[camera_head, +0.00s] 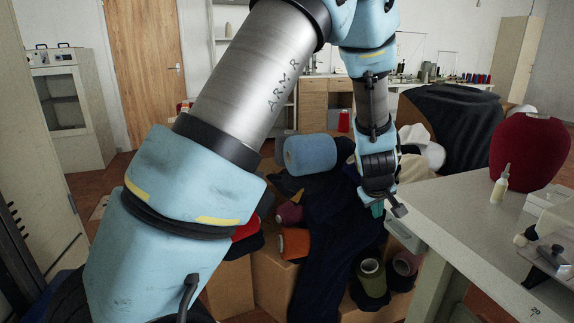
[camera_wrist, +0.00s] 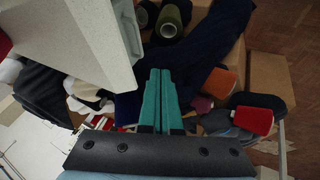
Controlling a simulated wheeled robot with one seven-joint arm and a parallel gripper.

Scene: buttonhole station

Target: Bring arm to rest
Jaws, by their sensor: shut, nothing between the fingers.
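My arm reaches up and across the head view and then bends down. My gripper (camera_head: 378,208) hangs at its end, pointing down, above the pile of cloth and yarn and left of the table edge. In the wrist view my gripper (camera_wrist: 160,75) shows as two teal fingers lying side by side. They are shut with nothing between them. In the head view the fingertips are small and partly hidden.
A white table (camera_head: 470,210) stands close on the right, with a small bottle (camera_head: 500,184) and a dark red rounded object (camera_head: 530,150). Below are dark cloth (camera_head: 335,235), cardboard boxes (camera_head: 275,285) and several yarn cones, including an olive one (camera_head: 372,278). A cabinet (camera_head: 70,105) stands at the left.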

